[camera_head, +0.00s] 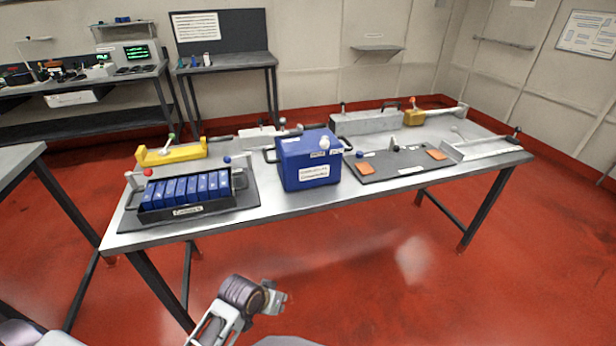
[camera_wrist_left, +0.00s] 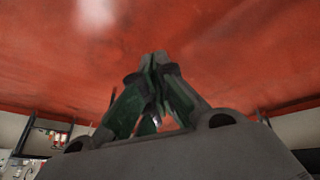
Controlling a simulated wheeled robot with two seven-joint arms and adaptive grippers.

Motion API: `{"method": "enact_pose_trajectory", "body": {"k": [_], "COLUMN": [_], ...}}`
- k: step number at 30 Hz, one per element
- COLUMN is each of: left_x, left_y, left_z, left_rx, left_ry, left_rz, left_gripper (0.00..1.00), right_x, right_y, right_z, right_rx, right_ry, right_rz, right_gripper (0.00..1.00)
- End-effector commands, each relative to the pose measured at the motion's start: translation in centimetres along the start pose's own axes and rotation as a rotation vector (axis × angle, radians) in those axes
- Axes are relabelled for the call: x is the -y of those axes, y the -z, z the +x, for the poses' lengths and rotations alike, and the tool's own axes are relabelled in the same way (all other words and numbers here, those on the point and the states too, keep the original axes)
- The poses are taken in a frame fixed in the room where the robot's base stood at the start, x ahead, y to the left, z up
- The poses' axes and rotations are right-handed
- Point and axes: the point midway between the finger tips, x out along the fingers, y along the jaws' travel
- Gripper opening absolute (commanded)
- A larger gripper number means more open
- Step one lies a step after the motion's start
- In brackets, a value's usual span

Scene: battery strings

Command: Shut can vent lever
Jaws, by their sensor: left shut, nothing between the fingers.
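The blue can (camera_head: 300,177) stands upright near the middle of the long table, with a white label on its front and dark handles at its sides. A pale cap (camera_head: 324,143) and small labels show on its top. The vent lever is too small to tell apart, so I cannot tell its position. My left gripper (camera_head: 279,299) is low in front of the table, over the red floor and well apart from the can. In the left wrist view its fingers (camera_wrist_left: 158,62) are together with nothing between them. My right gripper is not in view.
The long table (camera_head: 272,207) has its front edge between my left gripper and the can. A black tray of blue cells (camera_head: 187,190) stands left of the can. A dark mat (camera_head: 386,172) with orange pads lies to the right. The floor in front is clear.

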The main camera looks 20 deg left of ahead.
Motion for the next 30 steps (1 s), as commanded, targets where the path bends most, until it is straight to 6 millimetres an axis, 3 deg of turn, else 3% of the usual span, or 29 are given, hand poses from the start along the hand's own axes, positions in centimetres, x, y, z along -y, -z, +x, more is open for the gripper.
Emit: {"method": "enact_pose_trajectory", "body": {"k": [11,20,30], "left_x": [-2.6,-3.9,-2.9], "left_y": [8.6,17.0,25.5], "left_z": [-3.6,-6.5,-10.5], "left_rx": [-0.210,-0.385,-0.531], "left_ry": [-0.202,-0.447,-0.729], "left_rz": [-0.212,-0.468,-0.766], "left_gripper": [0.00,0.00,0.00], "right_x": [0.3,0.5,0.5], "right_y": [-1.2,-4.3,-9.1], "right_z": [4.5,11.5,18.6], "right_rx": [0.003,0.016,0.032], "right_ry": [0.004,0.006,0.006], "right_rz": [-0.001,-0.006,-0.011], "right_gripper": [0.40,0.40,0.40]}}
